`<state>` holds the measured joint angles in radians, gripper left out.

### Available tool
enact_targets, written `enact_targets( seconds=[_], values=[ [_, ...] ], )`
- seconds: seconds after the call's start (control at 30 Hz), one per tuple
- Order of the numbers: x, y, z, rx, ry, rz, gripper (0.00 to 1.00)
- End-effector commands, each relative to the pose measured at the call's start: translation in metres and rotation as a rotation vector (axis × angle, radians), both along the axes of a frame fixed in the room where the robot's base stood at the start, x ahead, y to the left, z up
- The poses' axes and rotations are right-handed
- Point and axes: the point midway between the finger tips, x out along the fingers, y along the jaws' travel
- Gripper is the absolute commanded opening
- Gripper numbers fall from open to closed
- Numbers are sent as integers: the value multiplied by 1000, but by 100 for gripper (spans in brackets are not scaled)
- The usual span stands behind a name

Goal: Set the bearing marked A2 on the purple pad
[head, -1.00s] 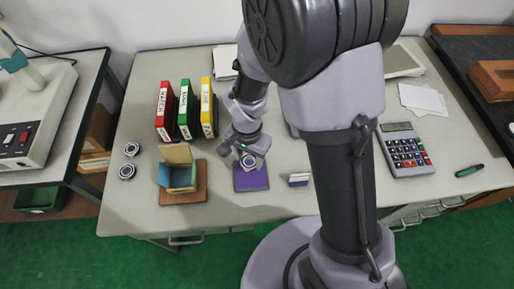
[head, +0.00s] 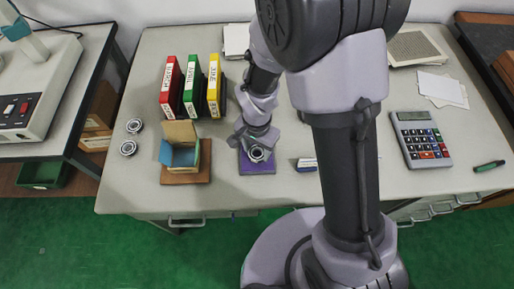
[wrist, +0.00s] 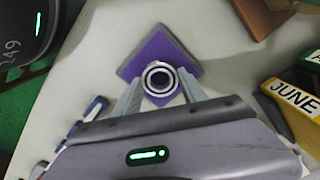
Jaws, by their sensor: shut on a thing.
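My gripper (head: 256,149) is shut on a metal bearing ring (head: 258,154), also seen between the fingertips in the wrist view (wrist: 158,79). The held bearing is over the purple pad (head: 246,168), which shows behind it in the wrist view (wrist: 146,51). I cannot tell whether the bearing touches the pad. No A2 marking is readable on it. Two other bearings, one farther back (head: 134,126) and one nearer (head: 128,148), lie apart on the left of the table; their markings are too small to read.
An open box (head: 180,155) on a brown board stands left of the pad. Red, green and yellow binders (head: 214,85) stand behind it. A small blue-and-white item (head: 306,164) lies to the pad's right. A calculator (head: 420,140) is farther right.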

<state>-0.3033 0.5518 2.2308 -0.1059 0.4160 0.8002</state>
Motion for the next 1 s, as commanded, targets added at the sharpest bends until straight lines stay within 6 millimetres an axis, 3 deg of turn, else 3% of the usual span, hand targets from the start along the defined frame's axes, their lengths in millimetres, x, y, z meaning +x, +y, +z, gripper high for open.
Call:
enact_targets(
  seconds=[0.5, 0.53, 0.63, 1.0],
  values=[
    [0, 0, -11, 0, 0, 0, 1],
    [0, 0, -11, 0, 0, 0, 53],
    [0, 0, -10, 0, 0, 0, 72],
    [0, 0, -5, 0, 0, 0, 74]
  ],
)
